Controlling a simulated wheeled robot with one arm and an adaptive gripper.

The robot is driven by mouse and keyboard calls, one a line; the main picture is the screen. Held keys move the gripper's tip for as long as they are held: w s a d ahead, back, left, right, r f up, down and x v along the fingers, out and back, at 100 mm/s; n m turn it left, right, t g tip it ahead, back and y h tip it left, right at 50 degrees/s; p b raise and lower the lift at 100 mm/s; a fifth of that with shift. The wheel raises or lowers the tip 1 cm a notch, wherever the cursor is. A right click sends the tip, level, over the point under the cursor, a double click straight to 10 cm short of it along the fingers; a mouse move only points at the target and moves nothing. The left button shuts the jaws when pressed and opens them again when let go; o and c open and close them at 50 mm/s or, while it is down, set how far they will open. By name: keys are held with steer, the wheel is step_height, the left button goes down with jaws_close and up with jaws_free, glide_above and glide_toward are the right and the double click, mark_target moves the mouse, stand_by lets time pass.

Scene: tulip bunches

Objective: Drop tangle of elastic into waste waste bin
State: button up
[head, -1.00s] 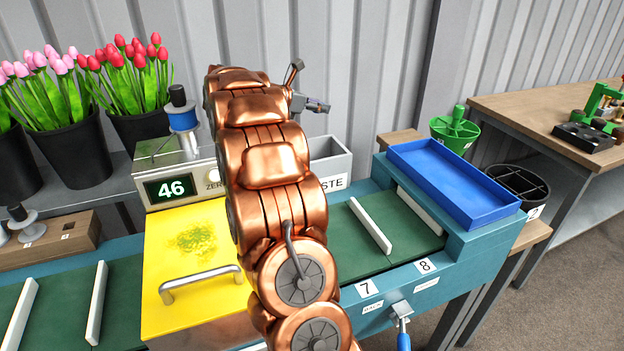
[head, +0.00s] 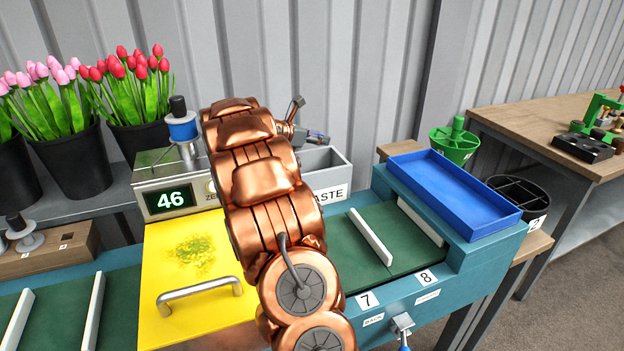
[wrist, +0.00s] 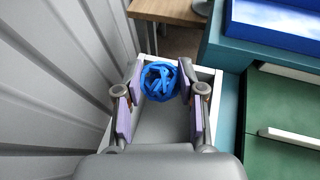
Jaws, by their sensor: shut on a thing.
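The tangle of elastic (wrist: 160,80) is a round blue bundle of loops between the fingertips of my gripper (wrist: 159,92) in the wrist view. My gripper is shut on it. The waste bin (head: 334,176) is a grey open box with a WASTE label, partly hidden behind my arm in the head view. In the wrist view, the waste bin's pale rim (wrist: 212,78) frames the gripper and the tangle, which are over its opening. How far the tangle is above the bin's floor I cannot tell. The tangle is not clear in the head view.
A blue tray (head: 455,195) stands right of the bin, with green lanes (head: 350,245) in front. A scale reading 46 (head: 172,198) and a yellow plate (head: 190,290) lie left. The corrugated wall (wrist: 60,90) is close beside the gripper.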

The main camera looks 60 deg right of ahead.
steer(key=o, duration=1)
steer(key=shift+w+r, duration=0.1)
steer(key=shift+r, duration=0.3)
step_height(320, 180, up, 9)
steer(key=shift+r, duration=0.1)
